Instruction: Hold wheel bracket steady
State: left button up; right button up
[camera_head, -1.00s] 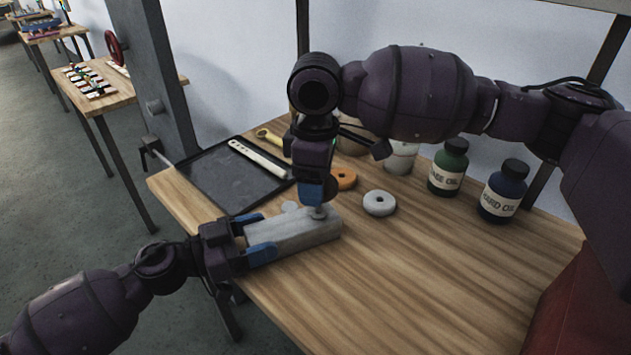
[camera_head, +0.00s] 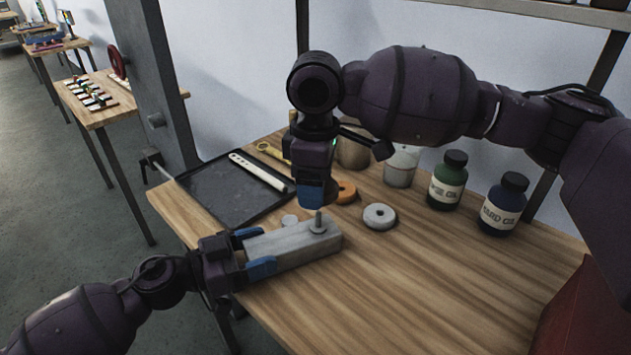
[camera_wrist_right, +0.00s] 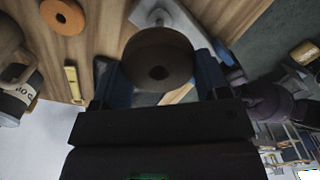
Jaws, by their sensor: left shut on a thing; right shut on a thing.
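The wheel bracket, a grey block (camera_head: 290,247) with an upright pin (camera_head: 318,222) near its right end, lies at the table's front left edge. My left gripper (camera_head: 253,251) is shut on its left end, with blue fingers on both sides. My right gripper (camera_head: 312,192) points down just above the pin, apart from it.
A pale ring (camera_head: 380,217) and an orange ring (camera_head: 346,192) lie right of the gripper. A dark tray (camera_head: 215,200) holds a pale strip (camera_head: 258,172). A green bottle (camera_head: 447,180) and a blue bottle (camera_head: 503,205) stand at the back right.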

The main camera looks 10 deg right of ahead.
jog(key=shift+r, duration=0.1)
jog(key=shift+r, duration=1.45)
pick_arm(q)
jog(key=o, duration=1.3)
jog(key=shift+o, duration=0.2)
jog(key=shift+a, duration=0.1)
